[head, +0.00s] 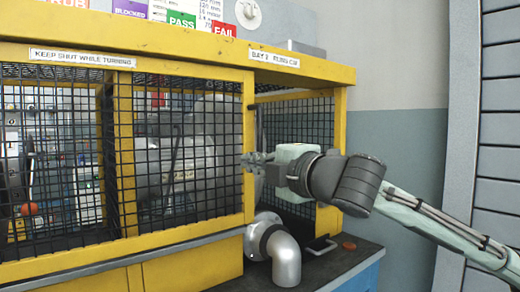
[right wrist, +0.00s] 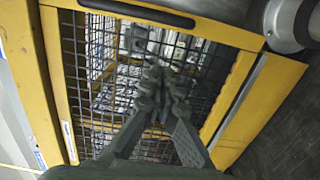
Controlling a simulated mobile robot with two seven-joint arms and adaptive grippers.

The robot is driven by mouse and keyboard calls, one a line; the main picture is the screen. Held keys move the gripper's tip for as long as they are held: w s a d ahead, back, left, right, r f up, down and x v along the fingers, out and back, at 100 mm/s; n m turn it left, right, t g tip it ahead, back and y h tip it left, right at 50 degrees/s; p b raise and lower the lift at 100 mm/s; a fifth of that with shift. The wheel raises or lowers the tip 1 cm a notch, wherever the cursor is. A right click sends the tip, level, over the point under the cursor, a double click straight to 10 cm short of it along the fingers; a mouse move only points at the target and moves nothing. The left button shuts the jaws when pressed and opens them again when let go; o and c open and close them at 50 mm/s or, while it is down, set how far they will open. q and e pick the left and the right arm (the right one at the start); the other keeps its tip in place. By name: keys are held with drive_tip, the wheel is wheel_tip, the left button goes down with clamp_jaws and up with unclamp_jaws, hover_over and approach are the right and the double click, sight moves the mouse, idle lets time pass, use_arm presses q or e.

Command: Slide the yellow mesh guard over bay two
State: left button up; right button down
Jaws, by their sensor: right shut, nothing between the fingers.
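The yellow-framed mesh guard (head: 178,160) stands across the front of the yellow enclosure, with black mesh in it. A label reading "BAY 2" (head: 274,58) is on the top beam at the right, above an open gap past the guard's right edge. My right gripper (head: 250,160) is shut and empty at that right edge. In the right wrist view its closed fingers (right wrist: 155,90) lie in front of the mesh (right wrist: 110,70), near a dark bar handle (right wrist: 137,12) on the yellow frame. I cannot tell whether they touch it. My left gripper is not in view.
A silver elbow pipe (head: 285,262) sticks out below the gap, under my right arm. A small dark-framed flat thing (head: 320,245) and an orange-brown round thing (head: 349,246) lie on the dark bench top. A grey slatted panel (head: 497,110) stands at the right.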

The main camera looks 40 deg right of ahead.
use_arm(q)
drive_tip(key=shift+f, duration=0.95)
use_arm(e)
drive_tip(key=shift+w+d, duration=0.7)
drive_tip(key=shift+d, duration=0.35)
drive_tip(key=shift+w+d, duration=0.7)
drive_tip(key=shift+d, duration=0.3)
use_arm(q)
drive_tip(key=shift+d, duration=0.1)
use_arm(e)
drive_tip(key=shift+d, duration=0.1)
